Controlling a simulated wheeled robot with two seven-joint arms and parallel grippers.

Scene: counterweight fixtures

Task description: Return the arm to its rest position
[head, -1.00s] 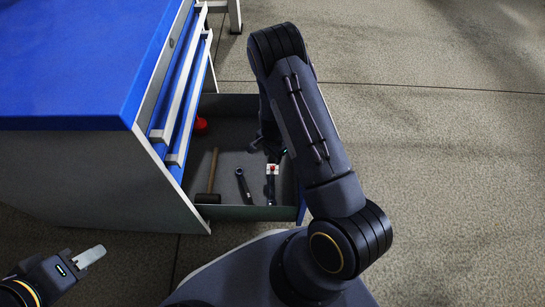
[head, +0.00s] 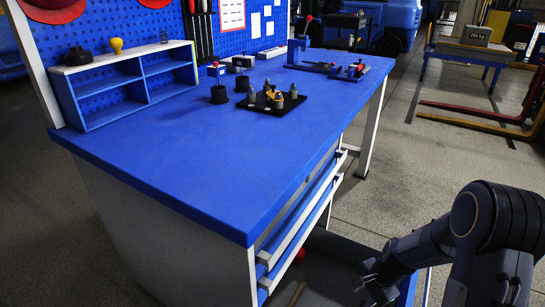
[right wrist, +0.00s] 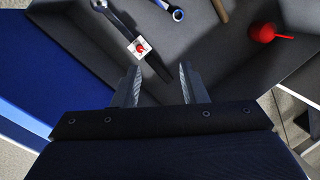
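My right arm (head: 490,225) comes in at the lower right of the head view and reaches over the open drawer. Its gripper (head: 372,282) is dark and small there. In the right wrist view the right gripper (right wrist: 160,84) shows two grey fingers spread apart with nothing between them. Just beyond the fingertips, a dark tool with a red-and-white tag (right wrist: 139,47) lies in the grey drawer (right wrist: 215,55). My left gripper is outside both current views.
The blue workbench (head: 200,170) fills the left and middle. On it are a shelf unit (head: 125,85), a black tray (head: 270,104) of weights and a fixture (head: 315,62). The drawer also holds a wrench (right wrist: 170,9) and a red object (right wrist: 266,33).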

